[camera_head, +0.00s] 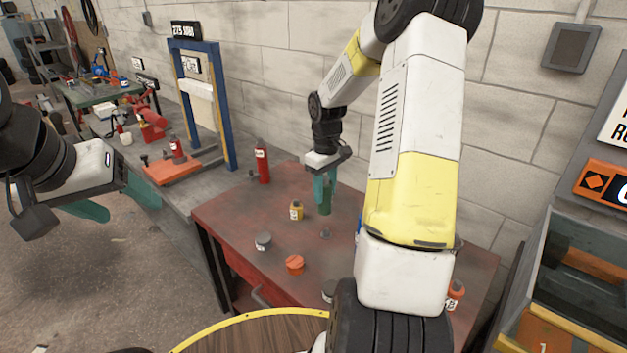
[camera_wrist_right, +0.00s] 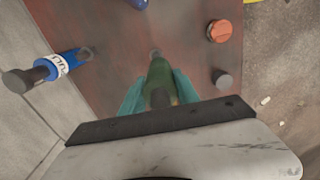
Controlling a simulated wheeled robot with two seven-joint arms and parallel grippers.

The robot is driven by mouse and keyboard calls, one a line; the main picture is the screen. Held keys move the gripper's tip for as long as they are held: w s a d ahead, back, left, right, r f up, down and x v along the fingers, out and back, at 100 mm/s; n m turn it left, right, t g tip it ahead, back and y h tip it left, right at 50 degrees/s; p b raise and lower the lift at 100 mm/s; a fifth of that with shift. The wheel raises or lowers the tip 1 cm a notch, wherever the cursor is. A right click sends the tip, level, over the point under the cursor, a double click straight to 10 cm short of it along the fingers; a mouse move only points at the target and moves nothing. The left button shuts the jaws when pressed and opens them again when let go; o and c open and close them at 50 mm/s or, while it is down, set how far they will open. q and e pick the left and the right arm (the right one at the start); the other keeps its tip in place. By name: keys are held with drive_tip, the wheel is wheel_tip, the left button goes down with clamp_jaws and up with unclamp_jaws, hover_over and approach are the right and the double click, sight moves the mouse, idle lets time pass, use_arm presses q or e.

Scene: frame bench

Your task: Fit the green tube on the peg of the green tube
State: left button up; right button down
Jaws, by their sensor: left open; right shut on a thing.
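My right gripper (camera_head: 320,187) is shut on the green tube (camera_head: 325,206), over the red-brown table. In the right wrist view the tube (camera_wrist_right: 159,76) sits between the two teal fingers and points away from the wrist. A small grey upright piece (camera_head: 325,233) stands on the table in front of the tube. A grey tip (camera_wrist_right: 155,53) shows just past the tube in the right wrist view. I cannot tell for sure whether either is the green tube's peg. My left gripper (camera_head: 114,202) is open and empty, left of the table over the floor.
On the table (camera_head: 225,214) stand a grey tin (camera_head: 263,241), an orange pot (camera_head: 294,265), a yellow bottle (camera_head: 296,210) and a red bottle (camera_head: 262,162). My right arm hides the table's right part.

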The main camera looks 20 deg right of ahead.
sight(327, 205)
drive_tip(key=shift+d+n, duration=0.3)
drive_tip(key=shift+d, duration=0.25)
drive_tip(key=shift+f, duration=2.9)
drive_tip(key=shift+f, duration=1.9)
drive_tip(key=c, duration=0.8)
unclamp_jaws()
drive_tip(key=shift+c, duration=0.2)
wheel_tip(327, 205, up, 8)
drive_tip(key=shift+f, duration=0.15)
